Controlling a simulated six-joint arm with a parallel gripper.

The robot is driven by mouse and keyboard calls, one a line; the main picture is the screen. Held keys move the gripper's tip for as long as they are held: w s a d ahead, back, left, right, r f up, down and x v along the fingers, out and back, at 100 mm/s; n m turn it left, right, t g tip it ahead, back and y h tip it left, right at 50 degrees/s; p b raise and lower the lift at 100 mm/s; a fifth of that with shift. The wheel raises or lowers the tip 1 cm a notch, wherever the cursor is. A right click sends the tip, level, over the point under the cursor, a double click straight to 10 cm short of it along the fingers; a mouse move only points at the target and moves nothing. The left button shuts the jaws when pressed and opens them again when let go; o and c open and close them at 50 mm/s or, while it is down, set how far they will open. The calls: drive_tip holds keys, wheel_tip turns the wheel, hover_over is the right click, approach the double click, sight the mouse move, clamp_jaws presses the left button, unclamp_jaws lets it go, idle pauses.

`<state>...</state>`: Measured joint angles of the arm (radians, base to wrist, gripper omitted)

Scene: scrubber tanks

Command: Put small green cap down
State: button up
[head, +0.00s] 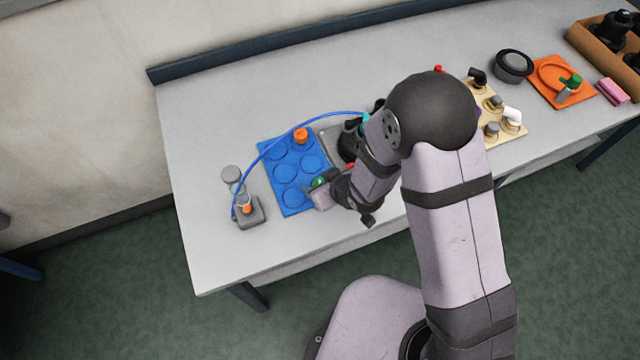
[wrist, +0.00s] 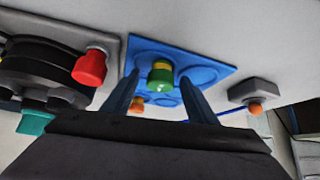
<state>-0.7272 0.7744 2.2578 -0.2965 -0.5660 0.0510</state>
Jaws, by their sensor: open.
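The small green cap (head: 319,182) is at the near right part of the blue tray (head: 280,198), which has several round recesses. In the wrist view the green cap (wrist: 161,76), with a yellowish band, shows between the two fingers of my gripper (wrist: 158,90). The fingers are apart, with a gap on each side of the cap. The cap appears to rest on the blue tray (wrist: 212,72); its exact seating in a recess is hard to tell. In the head view my gripper (head: 322,190) is beside the cap, partly hidden by my wrist.
An orange cap (head: 300,135) sits on the tray's far side. A grey stand (head: 250,214) with a clear tube and blue hose is to the left. A grey unit with a red knob (wrist: 90,66) is close beside my gripper. The table is clear at the back left.

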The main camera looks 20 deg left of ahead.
drive_tip(key=c, duration=1.2)
drive_tip(key=shift+r, duration=0.2)
drive_tip(key=shift+c, duration=0.2)
drive_tip(key=shift+r, duration=4.85)
drive_tip(key=shift+d+n, duration=0.1)
drive_tip(key=shift+n, duration=0.2)
